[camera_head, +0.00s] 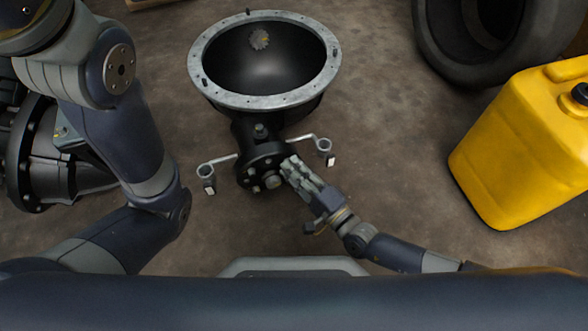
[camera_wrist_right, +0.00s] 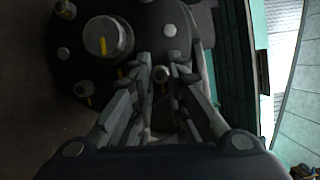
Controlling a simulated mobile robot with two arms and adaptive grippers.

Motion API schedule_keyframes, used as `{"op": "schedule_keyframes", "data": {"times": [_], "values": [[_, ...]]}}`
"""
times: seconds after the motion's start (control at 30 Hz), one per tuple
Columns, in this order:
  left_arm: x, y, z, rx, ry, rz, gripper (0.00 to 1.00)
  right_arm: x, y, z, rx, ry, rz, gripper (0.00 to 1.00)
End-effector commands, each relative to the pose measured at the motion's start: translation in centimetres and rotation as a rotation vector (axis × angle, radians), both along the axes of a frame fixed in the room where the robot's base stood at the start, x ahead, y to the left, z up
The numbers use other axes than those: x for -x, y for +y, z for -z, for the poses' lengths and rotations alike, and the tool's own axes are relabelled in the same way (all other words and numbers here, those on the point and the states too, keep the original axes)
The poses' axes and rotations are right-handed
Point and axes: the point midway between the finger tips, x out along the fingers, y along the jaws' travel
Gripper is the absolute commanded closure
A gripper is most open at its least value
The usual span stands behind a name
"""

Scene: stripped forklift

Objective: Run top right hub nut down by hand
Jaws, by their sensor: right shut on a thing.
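The black hub (camera_head: 258,157) sits below the big black housing, with a large central nut (camera_head: 273,181) and several studs and nuts on its face. My right gripper (camera_head: 290,166) reaches the hub's right side from the lower right. In the right wrist view, my right gripper (camera_wrist_right: 161,72) has its fingers closed around a small hub nut (camera_wrist_right: 161,75), which is mostly hidden between them. The central nut (camera_wrist_right: 103,40) there has a yellow mark. Thread engagement cannot be seen. My left arm stands folded at the left; its gripper is out of view.
The black housing with a grey flange ring (camera_head: 203,85) is above the hub. Bracket arms with sockets stick out left (camera_head: 206,172) and right (camera_head: 323,146). A yellow canister (camera_head: 525,145) and a tyre (camera_head: 440,50) stand right. Bare floor lies between.

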Motion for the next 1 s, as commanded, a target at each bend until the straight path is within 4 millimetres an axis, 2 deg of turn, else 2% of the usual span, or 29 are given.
{"op": "schedule_keyframes", "data": {"times": [0.03,0.13,0.3,0.43,0.57,0.77,0.8,0.83,1.0], "values": [[0.0,0.0,1.2,0.000,-0.001,0.000,0.62,0.1,0.1,0.8,-0.024,0.011,-0.003,1.00],[0.1,0.0,3.2,0.000,-0.001,0.000,0.62,0.2,0.2,1.2,-0.110,0.037,-0.005,1.00],[0.0,0.0,6.1,0.000,0.001,0.000,0.62,0.2,0.2,1.2,-0.270,0.090,-0.006,1.00],[-0.1,0.0,7.7,-0.001,0.003,-0.001,0.62,0.3,0.2,0.8,-0.376,0.124,-0.007,1.00],[-0.2,0.0,7.5,-0.002,0.007,-0.001,0.62,0.3,0.3,0.3,-0.456,0.152,-0.007,1.00],[-0.1,0.0,7.3,-0.001,0.004,-0.001,0.62,0.3,0.3,0.0,-0.464,0.151,-0.008,1.00],[-0.1,0.0,7.3,-0.002,0.003,-0.001,0.62,0.3,0.3,0.0,-0.464,0.151,-0.008,0.78],[-0.1,0.0,7.2,-0.001,0.002,-0.001,0.62,0.3,0.3,-0.1,-0.464,0.150,-0.008,0.73],[0.0,0.0,7.2,-0.002,-0.003,-0.002,0.62,0.2,0.2,0.0,-0.462,0.150,-0.006,0.73]]}}
